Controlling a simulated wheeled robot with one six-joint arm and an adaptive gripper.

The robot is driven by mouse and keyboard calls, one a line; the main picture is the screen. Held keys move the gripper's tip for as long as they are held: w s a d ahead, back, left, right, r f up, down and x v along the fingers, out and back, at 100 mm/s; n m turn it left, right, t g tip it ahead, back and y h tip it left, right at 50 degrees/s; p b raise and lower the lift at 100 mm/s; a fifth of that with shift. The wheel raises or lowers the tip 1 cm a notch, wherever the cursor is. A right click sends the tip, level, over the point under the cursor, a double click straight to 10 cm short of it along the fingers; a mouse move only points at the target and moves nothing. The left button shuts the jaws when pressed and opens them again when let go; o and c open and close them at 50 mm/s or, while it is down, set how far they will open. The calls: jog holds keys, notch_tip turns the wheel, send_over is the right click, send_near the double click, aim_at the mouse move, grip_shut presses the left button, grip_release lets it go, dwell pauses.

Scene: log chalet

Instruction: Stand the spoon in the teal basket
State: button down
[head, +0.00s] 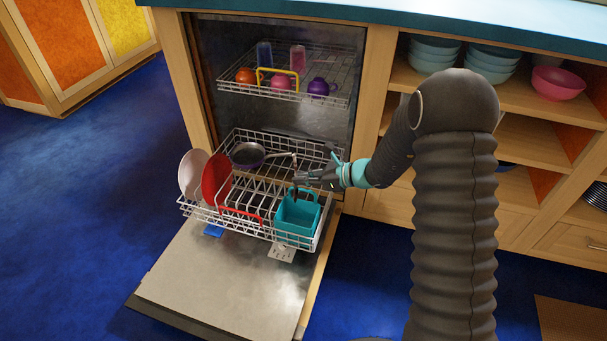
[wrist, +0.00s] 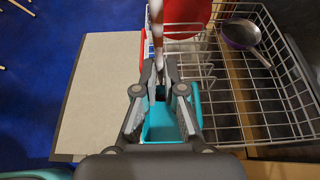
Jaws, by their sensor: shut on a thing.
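The teal basket (head: 297,220) stands at the front right corner of the lower dishwasher rack, with a handle arching over it. My gripper (head: 303,179) is just above the basket. In the wrist view my gripper (wrist: 159,82) is shut on the spoon (wrist: 157,35), whose thin, shiny shaft runs out past the fingertips. The basket also shows in the wrist view (wrist: 160,128), below and between the fingers. Whether the spoon's lower end is inside the basket cannot be told, as the fingers hide part of it.
The lower rack (head: 258,187) holds a white plate (head: 191,174), a red plate (head: 215,178) and a dark pan (head: 247,154). The upper rack (head: 338,73) holds several cups. The open dishwasher door (head: 215,282) lies clear in front. Shelves with bowls (head: 433,53) are at right.

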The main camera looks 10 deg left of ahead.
aim_at(296, 192)
jog(key=shift+f, duration=0.25)
jog(key=shift+s+f+b, duration=0.1)
jog(key=shift+f+b, duration=1.35)
jog(key=shift+f, duration=0.85)
notch_tip(296, 192, down, 7)
jog(key=b, duration=0.5)
jog(key=shift+r+b, duration=0.1)
jog(key=shift+b, duration=0.2)
jog(key=c, duration=1.2)
grip_release()
jog(key=v, duration=1.2)
